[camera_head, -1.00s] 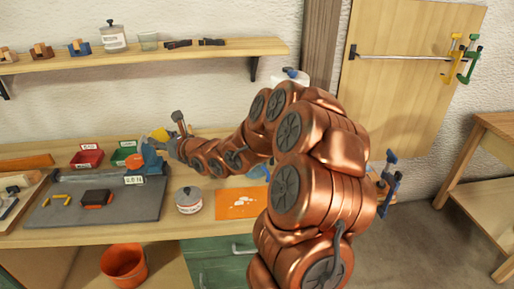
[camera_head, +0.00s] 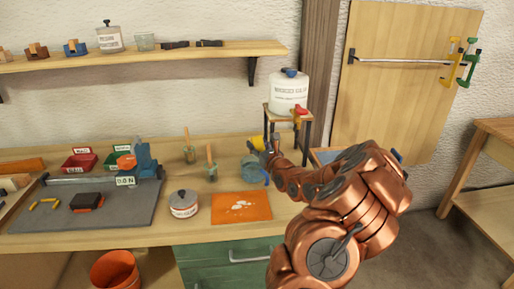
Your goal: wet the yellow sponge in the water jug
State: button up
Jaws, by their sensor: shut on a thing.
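The yellow sponge (camera_head: 258,142) shows as a small yellow piece at the tip of my gripper (camera_head: 268,147). My gripper is shut on it and hides part of it. A blue-grey vessel with a handle, which looks like the water jug (camera_head: 252,169), stands on the bench just below and slightly left of the gripper. The sponge appears above the jug, apart from it. Any water inside the jug cannot be made out.
A white canister (camera_head: 289,94) with a red tap stands on a small stand behind the gripper. Two pots with brushes (camera_head: 210,168) stand left of the jug. A lidded tin (camera_head: 183,204) and an orange sheet (camera_head: 241,206) lie in front.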

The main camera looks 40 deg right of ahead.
aim_at(260, 170)
jog(key=shift+f, duration=2)
jog(key=shift+f+b, duration=1.05)
jog(key=shift+f, duration=1.2)
grip_shut()
jog(key=shift+a+f, duration=0.1)
jog(key=shift+f, duration=0.15)
jog(key=shift+s+f+b, duration=0.1)
jog(key=shift+f+b, duration=0.2)
jog(key=shift+r+p, duration=0.3)
jog(key=shift+r, duration=0.9)
jog(key=shift+r+p, duration=0.65)
jog(key=shift+r, duration=2.05)
